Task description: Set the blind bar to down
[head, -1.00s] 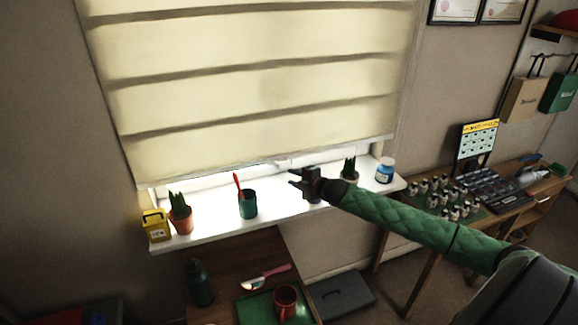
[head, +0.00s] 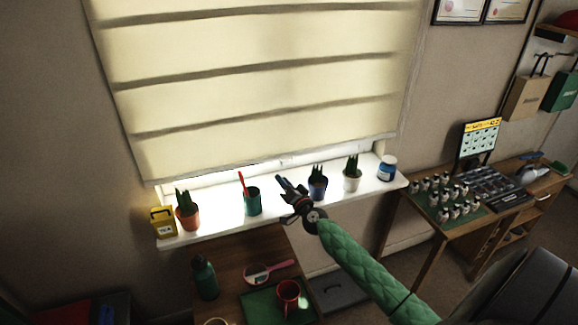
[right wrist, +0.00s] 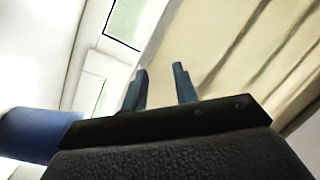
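The cream fabric blind (head: 265,85) hangs over the window, its bottom edge a little above the white sill. I cannot make out the blind bar clearly; a small pale piece shows at the blind's lower edge (head: 287,161). My right gripper (head: 284,184) is in front of the sill, below the blind's edge and left of the blue pot. In the right wrist view its two fingers (right wrist: 160,88) stand apart with nothing between them, and the blind (right wrist: 225,50) fills the area beyond. My left gripper is not in view.
On the sill (head: 222,226) stand a yellow box (head: 163,222), a cactus in an orange pot (head: 188,216), a green cup (head: 252,202), a blue pot (head: 317,188), a white pot (head: 352,181) and a blue-labelled jar (head: 387,170). Below is a wooden table (head: 235,262).

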